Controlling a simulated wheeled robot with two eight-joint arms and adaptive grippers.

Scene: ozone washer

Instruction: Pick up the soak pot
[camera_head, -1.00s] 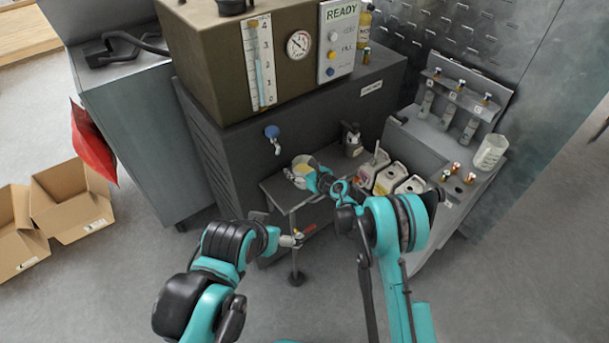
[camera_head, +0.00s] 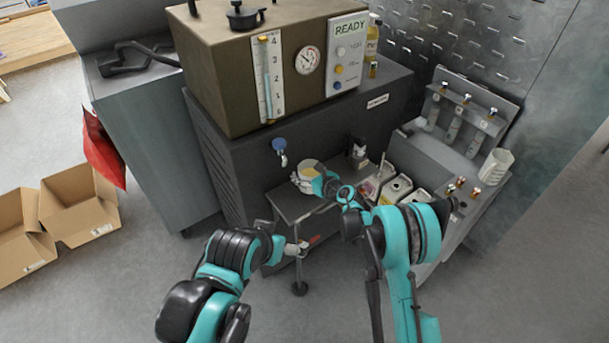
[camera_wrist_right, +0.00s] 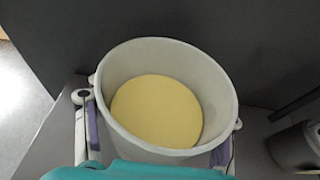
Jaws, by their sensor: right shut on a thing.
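The soak pot (camera_head: 303,182) is a pale, round, open pot with a flat yellow surface inside. It is at the small grey side table, below the blue-handled tap. My right gripper (camera_head: 314,186) is at it, and in the right wrist view the pot (camera_wrist_right: 222,95) fills the middle. The right gripper's fingers (camera_wrist_right: 157,140), with purple pads, press on opposite sides of the pot. The pot's underside is hidden, so I cannot tell its exact height above the table. My left gripper (camera_head: 272,240) is at the table's front left, apart from the pot; its finger opening is unclear.
The blue-handled tap (camera_head: 280,147) is close above left. Cardboard boxes (camera_head: 80,205) lie far left.

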